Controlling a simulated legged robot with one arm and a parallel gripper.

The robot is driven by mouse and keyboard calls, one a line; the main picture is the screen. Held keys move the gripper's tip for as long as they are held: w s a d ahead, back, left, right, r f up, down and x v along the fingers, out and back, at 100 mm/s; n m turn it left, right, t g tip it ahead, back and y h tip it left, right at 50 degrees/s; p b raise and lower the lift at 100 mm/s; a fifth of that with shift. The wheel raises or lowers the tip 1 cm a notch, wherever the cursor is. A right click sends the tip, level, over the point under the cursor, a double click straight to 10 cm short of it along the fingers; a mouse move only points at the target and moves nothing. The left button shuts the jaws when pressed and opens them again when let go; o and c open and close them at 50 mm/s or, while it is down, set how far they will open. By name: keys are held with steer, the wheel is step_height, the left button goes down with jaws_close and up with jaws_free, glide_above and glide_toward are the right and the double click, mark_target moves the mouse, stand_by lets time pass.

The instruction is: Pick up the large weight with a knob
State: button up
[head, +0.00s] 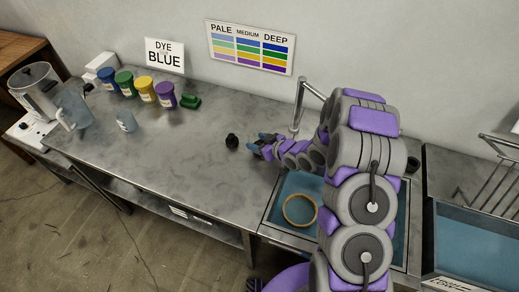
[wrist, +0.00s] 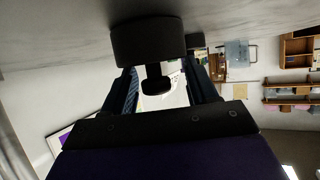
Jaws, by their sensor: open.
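The large weight with a knob (head: 232,141) is small and black in the head view and stands on the grey metal counter, left of the sink. In the wrist view the weight (wrist: 148,42) is a wide dark cylinder with a thin neck and a round knob. My gripper (head: 262,142) is just to the right of the weight, low over the counter, with its fingers pointing at it. In the wrist view my gripper (wrist: 160,88) is open, and the knob lies between its two fingers. Whether a finger touches the knob cannot be told.
Several coloured jars (head: 144,88), a green object (head: 191,102) and clear jugs (head: 72,108) stand on the counter's left part. A sink (head: 278,206) holds a cane ring (head: 299,210) below my arm. A faucet (head: 298,105) rises behind my gripper. The counter's middle is clear.

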steer(key=shift+w+a+f, duration=0.25)
steer(key=shift+w+a, duration=0.2)
steer(key=shift+d, duration=0.4)
steer(key=shift+c, duration=0.2)
steer(key=shift+s+a, duration=0.1)
steer(key=shift+a, duration=0.1)
steer(key=c, duration=0.8)
steer(key=shift+f, duration=0.1)
jaws_close()
steer(key=shift+s, duration=0.1)
